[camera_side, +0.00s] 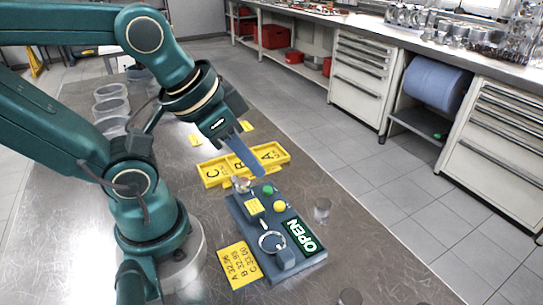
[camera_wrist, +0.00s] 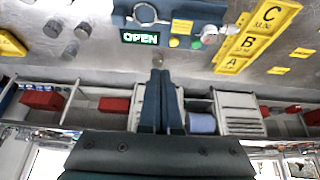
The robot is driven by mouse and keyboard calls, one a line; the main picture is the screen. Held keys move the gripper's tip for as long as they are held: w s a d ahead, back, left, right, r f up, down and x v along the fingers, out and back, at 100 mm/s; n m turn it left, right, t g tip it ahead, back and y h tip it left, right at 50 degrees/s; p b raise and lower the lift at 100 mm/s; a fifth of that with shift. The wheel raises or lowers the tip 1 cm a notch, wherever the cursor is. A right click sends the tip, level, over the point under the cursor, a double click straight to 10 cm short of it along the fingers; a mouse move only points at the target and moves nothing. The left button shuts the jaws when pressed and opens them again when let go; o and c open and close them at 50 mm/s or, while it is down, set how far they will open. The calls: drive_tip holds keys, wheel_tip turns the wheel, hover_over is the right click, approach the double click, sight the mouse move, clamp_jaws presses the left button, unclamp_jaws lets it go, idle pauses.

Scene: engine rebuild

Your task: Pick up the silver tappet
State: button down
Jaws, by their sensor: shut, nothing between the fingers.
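A small silver cylinder, a tappet (camera_side: 321,210), stands on the metal table to the right of the grey measuring device (camera_side: 240,217). In the wrist view a tappet (camera_wrist: 157,60) shows just beyond my fingertips and is partly hidden by them. Another grey cylinder (camera_side: 350,297) is cut off at the bottom edge of the side view. Several similar cylinders (camera_wrist: 83,30) show at the upper left of the wrist view. My gripper (camera_side: 262,173) is shut and empty, pointing down above the table near the far end of the device. It also shows in the wrist view (camera_wrist: 160,73).
The device has a lit OPEN sign (camera_side: 303,237), a green button (camera_side: 268,190) and a yellow button (camera_side: 279,207). A yellow tray (camera_side: 213,172) marked A, B, C lies behind it. A yellow number card (camera_side: 239,265) lies to its left. Clear bowls (camera_side: 110,107) stand farther back.

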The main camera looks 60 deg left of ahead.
drive_tip(key=shift+c, duration=1.9)
unclamp_jaws()
drive_tip(key=g, duration=0.4)
hover_over(324, 203)
drive_tip(key=shift+n, duration=0.3)
wheel_tip(324, 203, down, 6)
drive_tip(key=shift+w+f, duration=0.15)
drive_tip(key=shift+f, duration=0.1)
drive_tip(key=shift+g, duration=0.8)
drive_tip(key=shift+f, duration=4.35)
